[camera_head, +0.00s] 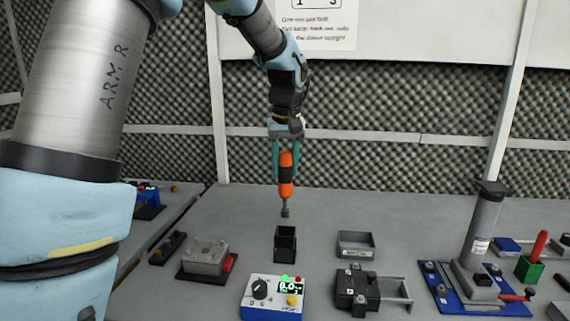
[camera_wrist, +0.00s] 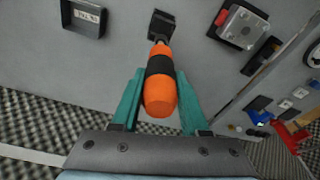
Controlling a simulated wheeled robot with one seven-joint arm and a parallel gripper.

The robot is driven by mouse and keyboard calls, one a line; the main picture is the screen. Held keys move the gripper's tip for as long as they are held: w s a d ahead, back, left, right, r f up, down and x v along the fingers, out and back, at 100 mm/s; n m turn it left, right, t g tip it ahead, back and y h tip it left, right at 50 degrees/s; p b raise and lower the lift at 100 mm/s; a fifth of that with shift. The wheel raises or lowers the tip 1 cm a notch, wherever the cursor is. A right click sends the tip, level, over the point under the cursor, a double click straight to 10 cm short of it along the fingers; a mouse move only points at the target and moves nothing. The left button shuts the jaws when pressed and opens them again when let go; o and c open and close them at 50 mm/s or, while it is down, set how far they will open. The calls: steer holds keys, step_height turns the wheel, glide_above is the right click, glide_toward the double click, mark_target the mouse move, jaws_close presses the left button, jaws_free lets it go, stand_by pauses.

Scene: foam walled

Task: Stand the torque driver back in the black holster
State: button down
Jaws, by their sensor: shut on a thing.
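The torque driver (camera_head: 286,172) has an orange body with a black band and a grey tip pointing down. My gripper (camera_head: 285,150) is shut on its upper part and holds it upright above the table. The black holster (camera_head: 286,246) is an open square box standing on the table, just below the driver's tip in the head view. A gap shows between tip and holster there. In the wrist view the driver (camera_wrist: 160,88) lies between the teal fingers of my gripper (camera_wrist: 158,100), and the holster (camera_wrist: 163,20) shows beyond its tip, partly covered by it.
A labelled grey tray (camera_head: 356,244) stands right of the holster. A blue and white box with a dial (camera_head: 272,298) is in front. A grey block on a dark plate (camera_head: 205,258) is at left. A black clamp (camera_head: 355,290) and a tall grey press (camera_head: 482,230) stand at right.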

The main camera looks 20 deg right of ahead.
mark_target(285, 209)
steer(key=shift+f+b, duration=0.9)
steer(key=shift+f, duration=0.9)
steer(key=shift+f+b, duration=2.35)
steer(key=shift+f, duration=2.3)
steer(key=shift+c, duration=1.7)
jaws_free()
steer(key=r, duration=0.3)
steer(key=s+r, duration=0.1)
steer(key=r, duration=0.3)
steer(key=r+b, duration=0.1)
steer(key=r, duration=0.2)
steer(key=shift+s+a+r, duration=0.2)
steer(key=shift+s+r, duration=0.1)
steer(key=shift+r, duration=0.05)
